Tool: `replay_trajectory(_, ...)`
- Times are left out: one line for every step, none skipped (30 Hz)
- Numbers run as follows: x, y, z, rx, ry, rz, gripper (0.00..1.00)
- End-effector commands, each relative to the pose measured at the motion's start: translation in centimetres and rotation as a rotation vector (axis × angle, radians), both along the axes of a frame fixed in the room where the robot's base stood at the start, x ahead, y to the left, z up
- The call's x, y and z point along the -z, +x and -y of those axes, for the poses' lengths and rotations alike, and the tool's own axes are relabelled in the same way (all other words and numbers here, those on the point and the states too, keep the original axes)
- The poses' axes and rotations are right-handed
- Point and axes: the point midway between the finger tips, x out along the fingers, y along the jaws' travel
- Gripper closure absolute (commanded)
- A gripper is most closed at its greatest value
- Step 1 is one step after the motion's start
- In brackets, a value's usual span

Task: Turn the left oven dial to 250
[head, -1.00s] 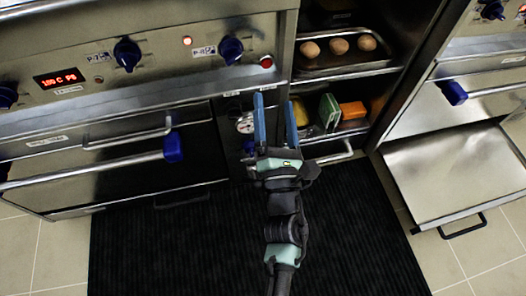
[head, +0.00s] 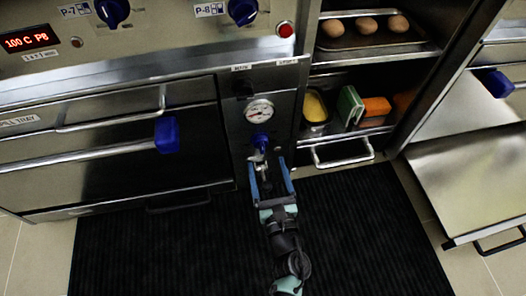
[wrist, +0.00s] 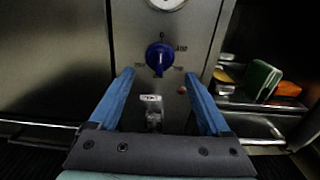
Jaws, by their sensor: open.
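A blue dial (head: 260,142) sits on a narrow steel panel under a round gauge (head: 260,111). In the wrist view this dial (wrist: 159,57) is straight ahead between my fingertips, apart from them as far as I can tell. Small marks surround it, and its pointer setting is too small to read. My gripper (head: 267,164) is open and empty, its two blue fingers pointing at the panel just below the dial. Two more blue dials, beside the labels P-7 (head: 113,12) and P-8 (head: 242,11), are on the upper panel. A red display (head: 27,41) seems to read 100 C P8.
A blue-ended oven handle (head: 168,134) juts out at left. At right, open shelves hold a tray of brown eggs (head: 366,25), a green box (head: 350,104) and an orange one (head: 376,106). A metal drawer (head: 478,185) stands out farther right. A silver fitting (wrist: 152,110) is below the dial.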

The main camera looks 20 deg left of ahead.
Motion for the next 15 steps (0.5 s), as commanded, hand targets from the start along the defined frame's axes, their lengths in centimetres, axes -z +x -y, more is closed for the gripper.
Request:
replay_trajectory(0.1, 1.0, -0.8, -0.002, 0.002, 0.003, 0.19)
replay_trajectory(0.2, 1.5, -1.1, -0.001, 0.002, 0.003, 0.19)
replay_trajectory(0.1, 2.1, -1.5, -0.001, 0.003, 0.002, 0.19)
replay_trajectory(0.2, 2.5, -1.7, 0.0, 0.003, 0.001, 0.19)
replay_trajectory(0.1, 2.9, -2.0, 0.0, 0.003, 0.002, 0.19)
replay_trajectory(0.1, 3.3, -2.3, 0.0, 0.002, 0.001, 0.19)
replay_trajectory(0.1, 3.6, -2.5, 0.0, 0.003, 0.001, 0.19)
replay_trajectory(0.1, 3.9, -2.6, 0.0, 0.002, 0.0, 0.19)
replay_trajectory(0.1, 4.2, -2.8, 0.0, 0.002, 0.0, 0.19)
replay_trajectory(0.1, 4.4, -2.9, 0.001, 0.003, 0.001, 0.19)
replay_trajectory(0.0, 4.5, -3.0, 0.001, 0.002, 0.001, 0.19)
replay_trajectory(0.0, 4.7, -3.2, 0.0, 0.001, 0.0, 0.19)
replay_trajectory(0.1, 4.8, -3.2, 0.0, 0.001, -0.001, 0.19)
replay_trajectory(0.1, 4.8, -3.3, 0.0, 0.0, -0.001, 0.19)
replay_trajectory(0.0, 4.9, -3.3, 0.0, 0.0, -0.001, 0.19)
